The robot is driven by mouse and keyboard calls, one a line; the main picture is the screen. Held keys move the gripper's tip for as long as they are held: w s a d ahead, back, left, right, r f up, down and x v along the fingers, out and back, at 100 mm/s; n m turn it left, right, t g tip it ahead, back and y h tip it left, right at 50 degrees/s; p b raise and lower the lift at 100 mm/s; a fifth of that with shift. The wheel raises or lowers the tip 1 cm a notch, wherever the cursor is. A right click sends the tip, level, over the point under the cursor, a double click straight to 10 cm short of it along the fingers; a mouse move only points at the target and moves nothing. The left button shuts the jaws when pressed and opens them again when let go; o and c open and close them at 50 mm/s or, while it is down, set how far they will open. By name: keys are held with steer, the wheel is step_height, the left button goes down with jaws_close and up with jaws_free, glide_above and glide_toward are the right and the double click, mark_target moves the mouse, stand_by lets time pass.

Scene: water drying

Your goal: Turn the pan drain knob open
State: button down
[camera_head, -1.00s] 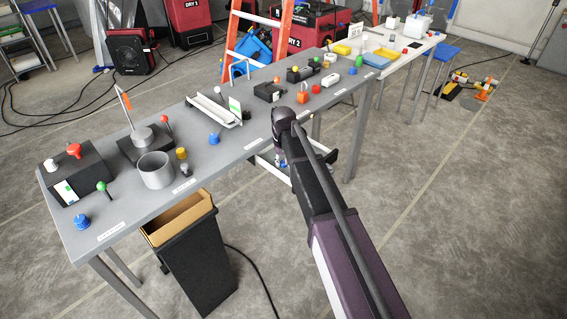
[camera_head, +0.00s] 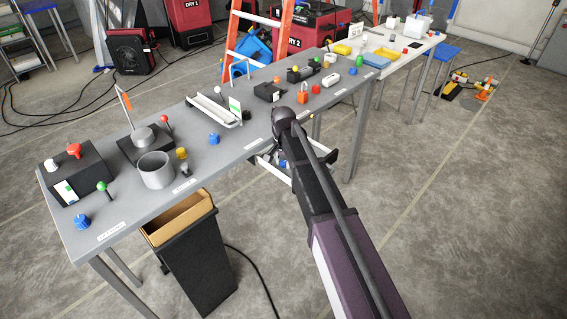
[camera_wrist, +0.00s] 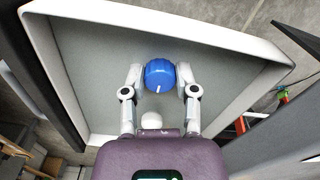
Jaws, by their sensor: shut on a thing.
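The pan drain knob (camera_wrist: 160,73) is blue and round with a white mark that points toward the bottom of the wrist view. It sits inside a shallow pan (camera_wrist: 95,75) with a grey floor and a raised white rim. My gripper (camera_wrist: 160,84) is shut on the knob, one grey finger at its left side and one at its right. A small white round part (camera_wrist: 151,121) shows between the finger bases. In the head view the pan (camera_head: 276,170) is below the long table's front edge, and my arm hides most of it and the gripper.
The grey table (camera_head: 215,168) above holds several small fixtures, coloured knobs and a grey cup (camera_head: 156,170). A black bin (camera_head: 197,255) stands under its front left. Dark table legs or posts (camera_wrist: 45,75) flank the pan. The floor at right is open.

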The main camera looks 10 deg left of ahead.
stand_by(0.4)
steer(key=shift+c, duration=1.9)
jaws_free()
